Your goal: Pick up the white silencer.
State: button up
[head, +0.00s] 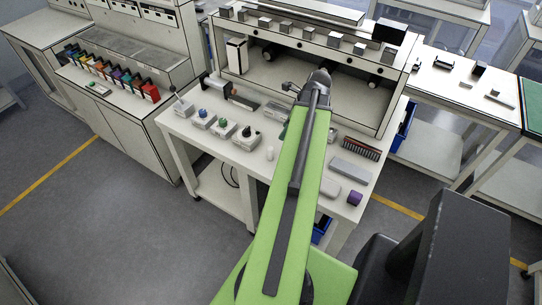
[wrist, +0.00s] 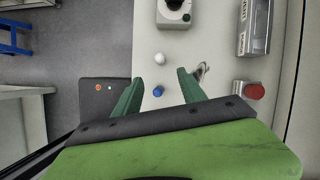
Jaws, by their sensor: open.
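A small white round part (wrist: 160,58), which looks like the white silencer, sits on the pale bench top in the wrist view. It lies just beyond the fingertips of my gripper (wrist: 159,76), roughly centred between the two green fingers. My gripper is open and nothing is held between the fingers. A small blue part (wrist: 158,91) lies between the fingers, nearer the palm. In the head view a small white upright piece (head: 269,154) stands on the bench left of my arm; I cannot tell if it is the same part. My arm hides much of the bench there.
A white box with a dark round knob (wrist: 174,12) is beyond the white part. A red round cap (wrist: 254,91) and a grey metal block (wrist: 254,30) are at right. A dark panel (wrist: 104,92) is left. Several control boxes (head: 224,128) line the bench's left side.

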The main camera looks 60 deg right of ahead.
aim_at(271, 150)
jog(key=b+x, duration=0.7)
jog(key=x, duration=0.2)
jog(key=shift+f+b, duration=0.3)
jog(key=shift+f, duration=0.1)
jog(key=b+x, duration=0.5)
jog(key=shift+w+a+f, duration=0.1)
jog(key=shift+f, duration=0.15)
jog(key=shift+r, duration=0.2)
grip_shut()
